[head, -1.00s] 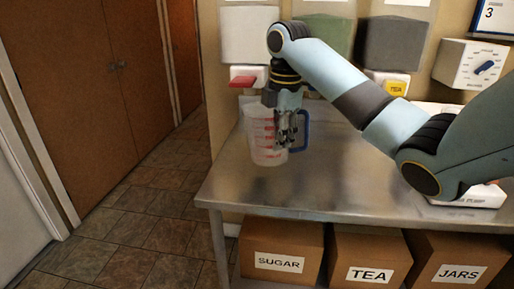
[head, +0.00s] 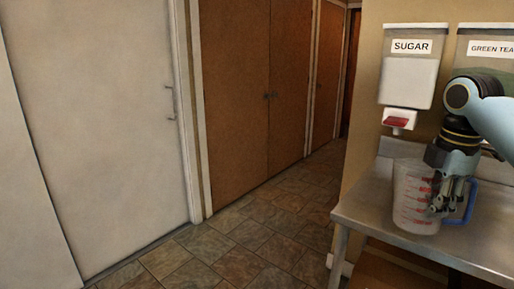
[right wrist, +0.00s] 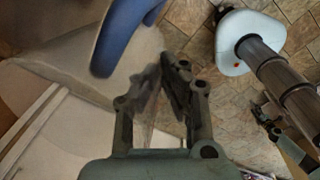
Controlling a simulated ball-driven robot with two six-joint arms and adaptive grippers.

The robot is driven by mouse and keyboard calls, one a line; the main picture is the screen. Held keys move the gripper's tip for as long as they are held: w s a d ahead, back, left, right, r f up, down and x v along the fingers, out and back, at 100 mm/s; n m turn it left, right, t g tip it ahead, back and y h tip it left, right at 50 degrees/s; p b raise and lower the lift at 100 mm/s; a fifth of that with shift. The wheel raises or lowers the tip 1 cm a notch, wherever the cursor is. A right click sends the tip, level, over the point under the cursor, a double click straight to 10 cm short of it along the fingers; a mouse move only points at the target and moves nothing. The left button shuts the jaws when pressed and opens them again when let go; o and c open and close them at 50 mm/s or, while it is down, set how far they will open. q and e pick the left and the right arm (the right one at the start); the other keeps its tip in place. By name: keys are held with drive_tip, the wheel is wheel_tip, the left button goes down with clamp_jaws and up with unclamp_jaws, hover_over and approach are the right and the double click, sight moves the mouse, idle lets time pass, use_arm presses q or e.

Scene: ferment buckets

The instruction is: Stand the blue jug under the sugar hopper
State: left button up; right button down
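The clear jug with red marks (head: 412,205) and a blue handle (head: 471,203) stands upright over the left end of the steel table. I cannot tell if its base touches the table. The sugar hopper (head: 409,78) hangs on the wall, its red-tipped spout (head: 397,121) above and behind the jug. My right gripper (head: 446,200) is at the jug's handle side; in the right wrist view its fingers (right wrist: 165,85) are nearly together on the clear jug wall, with the handle (right wrist: 120,38) outside them. What seems my left gripper (right wrist: 268,118) shows small there.
A green tea hopper (head: 488,55) hangs right of the sugar hopper. The steel table (head: 375,222) has its left edge close beside the jug. Brown doors (head: 262,90), a pale door (head: 100,110) and open tiled floor (head: 230,240) lie to the left.

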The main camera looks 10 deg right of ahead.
sight(430, 223)
wheel_tip(430, 223, down, 5)
drive_tip(key=b, duration=0.4)
drive_tip(key=shift+r, duration=0.2)
wheel_tip(430, 223, down, 7)
drive_tip(key=b, duration=0.6)
drive_tip(key=shift+b, duration=0.3)
drive_tip(key=shift+r, duration=0.1)
